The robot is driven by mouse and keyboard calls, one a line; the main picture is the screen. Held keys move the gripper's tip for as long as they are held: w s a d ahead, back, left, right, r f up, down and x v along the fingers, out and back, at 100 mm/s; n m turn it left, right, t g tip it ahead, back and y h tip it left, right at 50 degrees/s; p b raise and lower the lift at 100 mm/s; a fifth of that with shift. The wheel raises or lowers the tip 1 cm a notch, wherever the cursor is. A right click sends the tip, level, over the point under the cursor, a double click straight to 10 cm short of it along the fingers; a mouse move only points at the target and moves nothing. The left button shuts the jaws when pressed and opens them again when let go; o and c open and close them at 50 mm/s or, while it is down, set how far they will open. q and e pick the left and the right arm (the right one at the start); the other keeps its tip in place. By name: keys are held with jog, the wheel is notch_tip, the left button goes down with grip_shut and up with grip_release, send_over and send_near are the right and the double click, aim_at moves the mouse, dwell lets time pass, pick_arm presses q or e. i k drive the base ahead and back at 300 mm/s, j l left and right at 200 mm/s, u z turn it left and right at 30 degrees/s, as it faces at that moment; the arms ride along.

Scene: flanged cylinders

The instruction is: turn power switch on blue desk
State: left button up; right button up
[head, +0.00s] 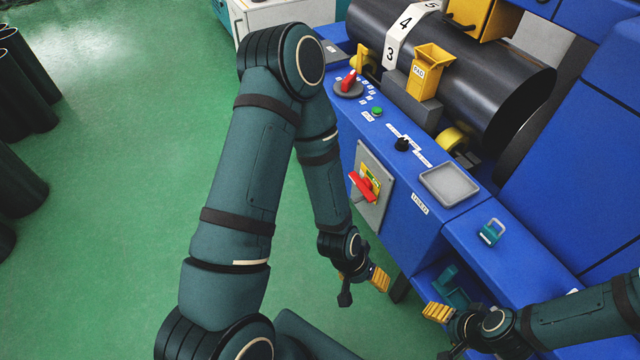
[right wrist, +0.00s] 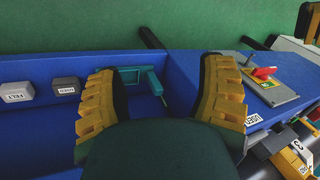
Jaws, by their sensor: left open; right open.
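The power switch, a red rotary handle (head: 364,187) on a yellow and grey plate, is on the front of the blue desk (head: 400,225). It also shows at the right of the right wrist view (right wrist: 264,72). My left gripper (head: 362,288) is open, below the switch and apart from it, in front of the desk. My right gripper (head: 441,334) is open at the desk's lower compartment, to the right of and below the switch. Its two yellow fingers are wide apart in the right wrist view (right wrist: 160,72), with nothing gripped.
A teal tool (head: 452,284) is in the lower compartment. A teal padlock-like item (head: 492,233) and a grey tray (head: 450,184) are on the desk. A red-knobbed dial (head: 348,83) is near a large black cylinder (head: 470,60).

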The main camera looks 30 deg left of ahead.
aim_at(365, 185)
jog(key=u, duration=0.75)
jog(key=i+j, duration=0.25)
jog(key=j, duration=0.15)
jog(key=i+j, duration=0.25)
jog(key=j, duration=0.15)
